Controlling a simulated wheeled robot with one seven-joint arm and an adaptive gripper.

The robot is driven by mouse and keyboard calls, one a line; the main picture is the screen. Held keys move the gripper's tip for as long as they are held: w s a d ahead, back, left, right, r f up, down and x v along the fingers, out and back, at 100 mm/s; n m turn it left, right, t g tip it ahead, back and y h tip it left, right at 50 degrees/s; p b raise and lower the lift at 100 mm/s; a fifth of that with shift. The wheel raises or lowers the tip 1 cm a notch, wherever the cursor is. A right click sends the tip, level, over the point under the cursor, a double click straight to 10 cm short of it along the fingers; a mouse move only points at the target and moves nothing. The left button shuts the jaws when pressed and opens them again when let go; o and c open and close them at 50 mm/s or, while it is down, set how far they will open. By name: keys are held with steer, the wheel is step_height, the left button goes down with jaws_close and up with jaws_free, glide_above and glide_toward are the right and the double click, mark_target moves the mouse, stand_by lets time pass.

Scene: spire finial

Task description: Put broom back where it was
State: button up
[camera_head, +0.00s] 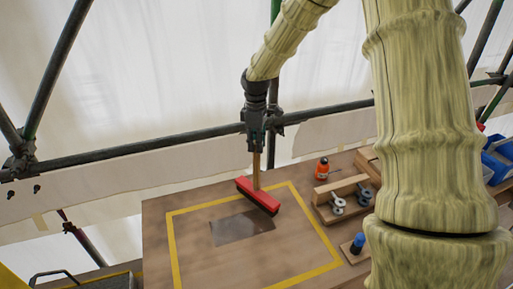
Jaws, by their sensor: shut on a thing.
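The broom has a red head with dark bristles (258,195) and a wooden handle (256,168). My gripper (256,138) points down and is shut on the top of the handle. The broom stands nearly upright over the right edge of a dark grey patch (240,229) on the wooden board, inside a yellow outlined square (172,245). I cannot tell whether the bristles touch the board. The upper end of the handle is hidden in my gripper.
Right of the square are an orange bottle (322,168), a wooden holder with metal shackles (325,212) and a blue-capped item (358,243). Blue bins (497,160) stand at far right. Scaffold tubes (130,155) cross behind the board (155,212). My arm hides part of the right side.

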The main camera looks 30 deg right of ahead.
steer(key=shift+f+p, duration=0.6)
steer(key=shift+f, duration=0.75)
steer(key=shift+f, duration=0.1)
steer(key=o, duration=0.9)
step_height(320, 180, up, 12)
steer(key=b, duration=0.4)
steer(key=shift+a, duration=0.1)
steer(key=shift+r, duration=0.2)
